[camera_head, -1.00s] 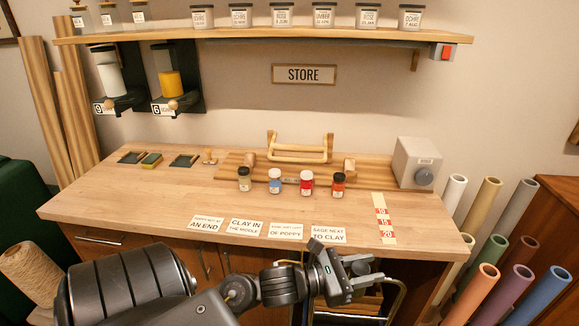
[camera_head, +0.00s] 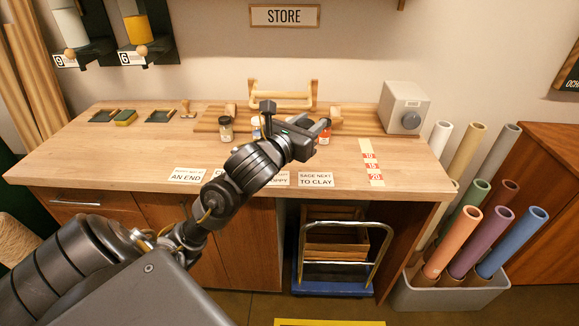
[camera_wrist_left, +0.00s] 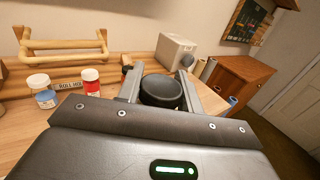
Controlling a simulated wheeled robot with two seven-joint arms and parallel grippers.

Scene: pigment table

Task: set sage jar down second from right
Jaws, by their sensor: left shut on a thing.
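My left gripper (camera_head: 304,126) is over the row of jars at the back of the table. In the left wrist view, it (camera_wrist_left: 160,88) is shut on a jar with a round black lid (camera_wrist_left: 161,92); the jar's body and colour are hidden. A pale, dark-lidded jar (camera_head: 226,130) stands at the row's left end. A blue jar (camera_wrist_left: 43,91) and a red jar (camera_wrist_left: 92,83) stand to its right. An orange-red jar (camera_head: 324,138) is at the right end, partly covered by my gripper. My right gripper is out of view.
A wooden rack with a handle (camera_head: 283,95) stands behind the jars. A grey box with a dial (camera_head: 405,107) is at the back right. Instruction cards, one reading "SAGE NEXT TO CLAY" (camera_head: 316,179), lie along the front edge. A numbered strip (camera_head: 371,163) lies to the right.

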